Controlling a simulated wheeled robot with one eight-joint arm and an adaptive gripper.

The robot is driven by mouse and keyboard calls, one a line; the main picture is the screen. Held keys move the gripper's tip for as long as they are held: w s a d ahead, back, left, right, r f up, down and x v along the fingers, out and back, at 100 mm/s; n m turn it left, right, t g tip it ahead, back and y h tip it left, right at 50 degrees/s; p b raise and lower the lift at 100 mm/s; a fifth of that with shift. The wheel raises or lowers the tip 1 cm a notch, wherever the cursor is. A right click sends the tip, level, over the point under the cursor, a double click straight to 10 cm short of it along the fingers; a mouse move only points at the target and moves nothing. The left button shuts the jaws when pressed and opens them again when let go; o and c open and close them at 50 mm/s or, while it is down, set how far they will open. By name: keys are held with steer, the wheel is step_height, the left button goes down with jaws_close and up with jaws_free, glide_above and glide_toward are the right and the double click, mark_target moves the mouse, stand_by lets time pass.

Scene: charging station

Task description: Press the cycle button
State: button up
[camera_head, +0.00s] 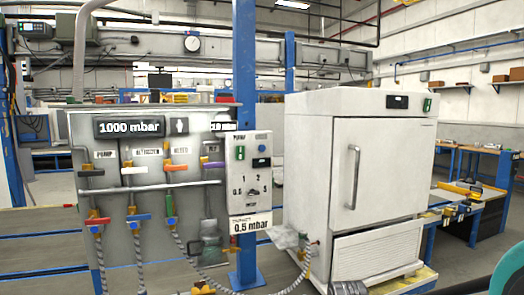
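A white control box (236,183) is mounted on the right side of the grey panel (149,208). Its upper part has a green marked switch (240,153), a small dark display or button and a blue button (261,162). A selector knob (251,195) with numbers around it sits below. I cannot read which control is the cycle button. A plate under the box reads 0.5 mbar (250,224). My gripper is not recognizable in this view.
A display reading 1000 mbar (129,127) tops the panel, above several coloured valve handles and hanging hoses. A white cabinet (362,180) with a handled door stands to the right of the box. A blue post (245,75) rises behind the box.

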jaws_close()
stand_by(0.3)
stand_by(0.7)
